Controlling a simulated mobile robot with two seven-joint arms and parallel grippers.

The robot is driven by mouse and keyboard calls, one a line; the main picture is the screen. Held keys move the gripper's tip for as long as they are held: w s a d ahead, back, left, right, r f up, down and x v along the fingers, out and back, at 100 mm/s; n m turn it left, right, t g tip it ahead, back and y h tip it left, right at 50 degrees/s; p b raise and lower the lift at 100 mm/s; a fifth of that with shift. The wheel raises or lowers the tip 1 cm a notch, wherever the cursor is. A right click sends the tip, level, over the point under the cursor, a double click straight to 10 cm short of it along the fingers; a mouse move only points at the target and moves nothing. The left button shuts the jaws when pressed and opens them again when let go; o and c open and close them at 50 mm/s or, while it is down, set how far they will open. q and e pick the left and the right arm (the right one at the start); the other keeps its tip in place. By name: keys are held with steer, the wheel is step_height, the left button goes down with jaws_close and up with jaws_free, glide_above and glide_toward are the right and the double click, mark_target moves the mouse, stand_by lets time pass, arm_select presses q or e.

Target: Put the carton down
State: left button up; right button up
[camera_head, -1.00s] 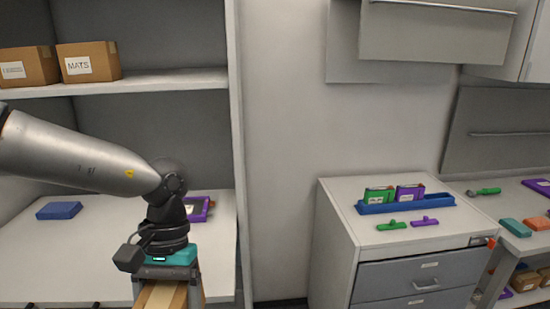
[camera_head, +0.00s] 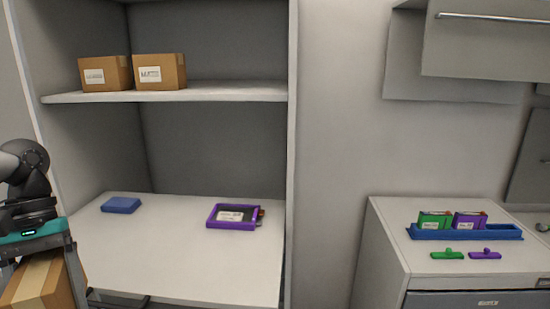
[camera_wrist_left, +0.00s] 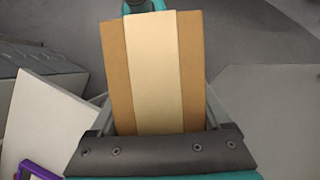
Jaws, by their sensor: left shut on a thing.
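The carton (camera_head: 40,284) is a brown cardboard box with a pale tape strip, low at the left edge of the head view. My left gripper (camera_head: 42,262) is shut on it, with its fingers on the carton's two sides. In the left wrist view the carton (camera_wrist_left: 152,75) fills the middle between the fingers, above the floor. The carton's underside is hidden. My right gripper is not in view.
A white shelf unit has a lower board (camera_head: 180,262) holding a blue block (camera_head: 121,205) and a purple-framed item (camera_head: 232,216). Two cartons (camera_head: 160,72) stand on the upper shelf. A cabinet at right holds a blue tray (camera_head: 465,232). The lower board's front is clear.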

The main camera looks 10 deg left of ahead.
arm_select(q)
steer(key=s+f, duration=0.1)
steer(key=f, duration=0.1)
steer(key=shift+s+d+f+n, duration=0.1)
steer(key=shift+s+f+n, duration=0.2)
steer(key=shift+s+f, duration=0.1)
steer(key=shift+s+d+f, duration=0.1)
steer(key=shift+d+f, duration=0.1)
steer(key=shift+f, duration=0.1)
steer(key=shift+d+f, duration=0.1)
steer(key=shift+d+f, duration=0.15)
steer(key=shift+f, duration=0.1)
steer(key=w+d+m+y, duration=0.1)
steer(key=w+d+m, duration=0.3)
steer(key=d, duration=0.7)
steer(key=w+d+m+y, duration=0.2)
steer(key=w+d+m, duration=0.15)
steer(key=d, duration=0.85)
step_height(320, 180, down, 18)
steer(key=b, duration=1.7)
steer(key=shift+a+r+m+g, duration=0.2)
steer(key=shift+a+m+g, duration=0.05)
steer(key=shift+m+g, duration=0.2)
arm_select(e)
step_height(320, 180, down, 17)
arm_select(q)
steer(key=shift+r, duration=0.1)
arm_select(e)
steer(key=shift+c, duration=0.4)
